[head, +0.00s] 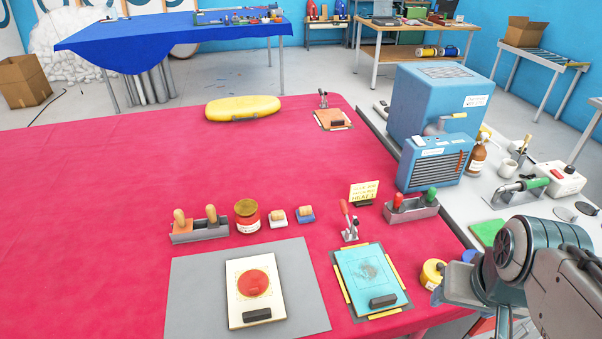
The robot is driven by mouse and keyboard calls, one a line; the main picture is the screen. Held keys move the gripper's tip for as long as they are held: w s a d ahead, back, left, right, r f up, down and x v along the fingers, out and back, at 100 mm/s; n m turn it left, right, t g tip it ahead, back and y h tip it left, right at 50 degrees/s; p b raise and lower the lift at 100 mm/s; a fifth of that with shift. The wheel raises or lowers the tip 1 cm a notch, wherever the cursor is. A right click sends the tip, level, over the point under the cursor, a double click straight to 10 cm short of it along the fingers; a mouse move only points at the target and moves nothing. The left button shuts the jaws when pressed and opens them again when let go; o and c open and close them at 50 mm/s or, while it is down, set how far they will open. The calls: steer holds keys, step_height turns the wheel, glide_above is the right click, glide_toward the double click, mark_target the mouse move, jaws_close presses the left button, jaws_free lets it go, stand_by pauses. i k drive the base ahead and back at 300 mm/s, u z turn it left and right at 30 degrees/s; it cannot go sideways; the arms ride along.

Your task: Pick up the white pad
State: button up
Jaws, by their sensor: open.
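My gripper (503,322) shows only in part at the lower right, below my wrist and cut off by the bottom edge. It is open and well to the right of the white pad, apart from it. No object shows between its fingers.
A grey holder with wooden-handled tools (199,231) stands left of the jar. In front lie a grey mat (190,300) with a cream board (237,275) and a turquoise board (368,262). A toggle clamp (349,228) and tool caddy (411,209) stand right. Cloth behind the pads is clear.

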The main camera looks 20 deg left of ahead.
mark_target(277, 218)
steer(key=u, duration=1.2)
